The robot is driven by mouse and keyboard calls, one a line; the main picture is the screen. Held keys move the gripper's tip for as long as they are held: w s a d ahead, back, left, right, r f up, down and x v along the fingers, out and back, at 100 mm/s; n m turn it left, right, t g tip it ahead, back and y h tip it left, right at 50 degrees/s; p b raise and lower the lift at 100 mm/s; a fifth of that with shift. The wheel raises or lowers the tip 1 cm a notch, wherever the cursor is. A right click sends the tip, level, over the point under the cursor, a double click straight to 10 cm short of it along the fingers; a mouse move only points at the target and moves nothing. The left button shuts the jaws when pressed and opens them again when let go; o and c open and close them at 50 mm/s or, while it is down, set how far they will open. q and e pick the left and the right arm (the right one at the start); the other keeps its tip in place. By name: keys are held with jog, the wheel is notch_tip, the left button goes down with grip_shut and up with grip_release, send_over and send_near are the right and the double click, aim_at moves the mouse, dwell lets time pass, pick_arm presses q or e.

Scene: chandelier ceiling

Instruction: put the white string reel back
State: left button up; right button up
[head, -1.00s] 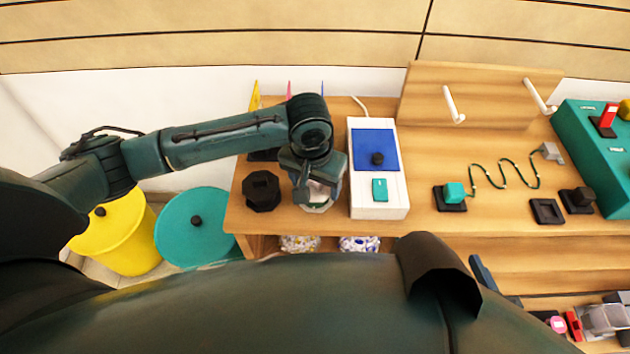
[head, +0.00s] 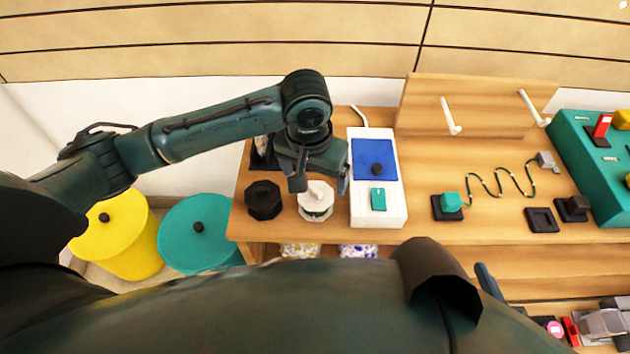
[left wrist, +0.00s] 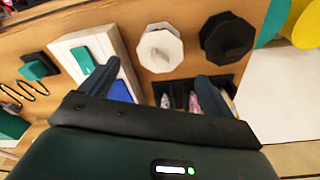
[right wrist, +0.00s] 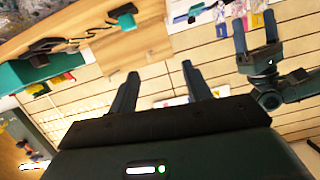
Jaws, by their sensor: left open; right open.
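The white string reel (head: 315,198), an eight-sided disc with a knob on top, stands on the wooden workbench beside a matching black reel (head: 263,199). My left gripper (head: 321,183) is open and empty, above and just behind the white reel, apart from it as far as I can tell. In the left wrist view the white reel (left wrist: 160,48) lies beyond the spread fingertips (left wrist: 165,75), with nothing between them. My right gripper (right wrist: 159,74) is open and empty in the right wrist view, away from the reel; it is not clearly seen in the head view.
A white box (head: 378,215) with a blue panel stands close right of the reel. A dark holder (head: 262,155) with contents is behind the black reel. A pegged wooden board (head: 470,100) stands farther right. Teal (head: 195,245) and yellow (head: 130,240) bins are left of the bench.

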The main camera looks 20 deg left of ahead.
pick_arm(q)
notch_tip(320, 180, up, 4)
jog(key=s+d+f+m+t+h, duration=0.1)
jog(key=s+d+f+t+h, duration=0.1)
jog(key=s+d+h, duration=0.3)
jog(key=s+d+f+m+t+h, duration=0.1)
jog(key=d+f+t+h, duration=0.15)
jog(key=d, duration=0.35)
jog(key=s+a+r+n+t+y, duration=0.1)
jog(key=s+a+t+y, duration=0.2)
jog(key=a, duration=1)
jog(key=s+t+p, duration=0.1)
jog(key=s+t, duration=0.2)
jog(key=t, duration=0.2)
pick_arm(e)
jog(key=shift+f+g, duration=0.2)
jog(key=shift+g, duration=0.1)
pick_arm(q)
jog(key=shift+s+y, duration=0.1)
jog(key=shift+y, duration=0.15)
